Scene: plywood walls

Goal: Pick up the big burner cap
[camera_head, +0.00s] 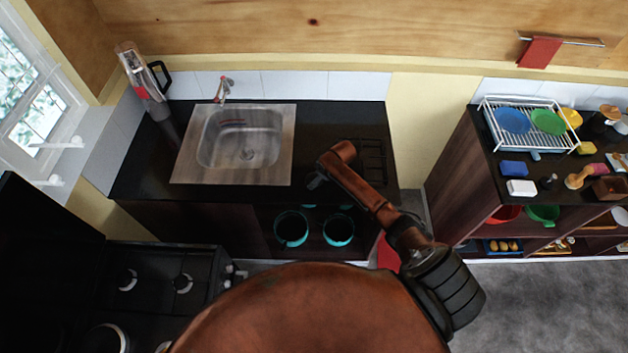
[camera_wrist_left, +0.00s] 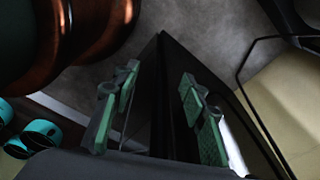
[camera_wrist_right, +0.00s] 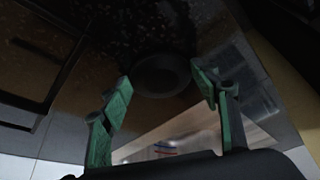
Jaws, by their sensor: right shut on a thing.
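A dark round disc, which looks like the big burner cap (camera_wrist_right: 161,75), sits between the fingertips of my right gripper (camera_wrist_right: 163,84) in the right wrist view. The right gripper is shut on it. In the head view this gripper (camera_head: 317,181) is over the black counter, just right of the sink, and the cap cannot be made out there. My left gripper (camera_wrist_left: 158,82) shows in the left wrist view with its green-padded fingers apart and nothing clearly held. It is not visible in the head view.
A black stove (camera_head: 155,283) with several burners stands at lower left. The sink (camera_head: 240,142) is set in the counter (camera_head: 335,125), with a dark rack (camera_head: 374,160) at its right. Teal-rimmed pots (camera_head: 291,229) sit below. A shelf unit (camera_head: 455,165) with dishes stands right.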

